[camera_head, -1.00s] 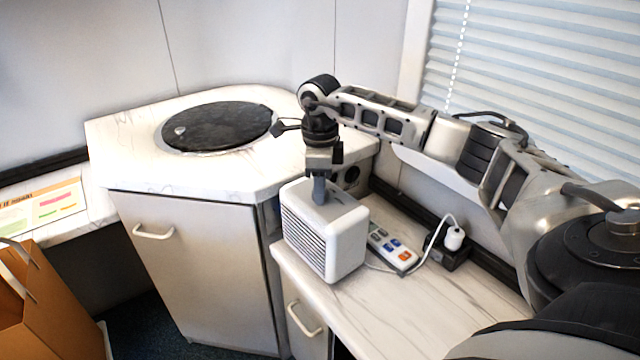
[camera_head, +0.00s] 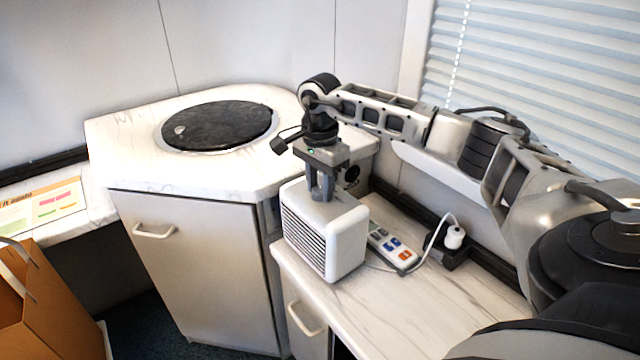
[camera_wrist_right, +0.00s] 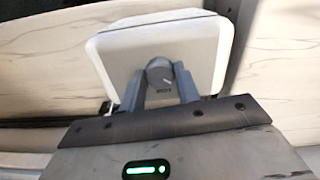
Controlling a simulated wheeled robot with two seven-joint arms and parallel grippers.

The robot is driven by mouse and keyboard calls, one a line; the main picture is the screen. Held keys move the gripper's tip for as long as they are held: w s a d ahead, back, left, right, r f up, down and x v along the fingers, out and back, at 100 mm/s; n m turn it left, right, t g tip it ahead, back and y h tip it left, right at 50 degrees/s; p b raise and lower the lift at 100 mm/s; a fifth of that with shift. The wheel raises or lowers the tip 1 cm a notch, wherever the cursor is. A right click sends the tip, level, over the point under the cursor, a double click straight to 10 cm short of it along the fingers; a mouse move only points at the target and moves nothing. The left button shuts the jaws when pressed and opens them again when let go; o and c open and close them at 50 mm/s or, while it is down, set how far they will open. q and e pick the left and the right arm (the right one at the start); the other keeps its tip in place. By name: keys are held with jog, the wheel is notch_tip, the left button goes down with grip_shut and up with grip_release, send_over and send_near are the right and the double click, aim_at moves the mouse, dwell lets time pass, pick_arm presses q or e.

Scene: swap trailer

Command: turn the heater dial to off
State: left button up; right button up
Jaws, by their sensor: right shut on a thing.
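The white heater (camera_head: 324,235) stands on the low counter, its slatted grille facing front left. In the right wrist view the heater's top (camera_wrist_right: 120,55) carries a grey round dial (camera_wrist_right: 160,72) with a light pointer line and small lettering below it, too small to read. My right gripper (camera_head: 322,195) points down onto the heater's top. Its two fingers (camera_wrist_right: 162,85) are shut on the dial, one on each side. In the head view the dial is hidden by the fingers. My left gripper is in neither view.
A power strip (camera_head: 392,248) with coloured switches lies right of the heater. A white plug (camera_head: 454,238) sits in a black socket block behind it. The higher counter (camera_head: 190,178) with a round black lid (camera_head: 217,127) stands behind left. An orange-brown bag (camera_head: 50,300) is at lower left.

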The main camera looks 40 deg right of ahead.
aim_at(319, 190)
jog(key=shift+n, duration=0.5)
jog(key=o, duration=1)
notch_tip(319, 190, up, 16)
dwell(0.5)
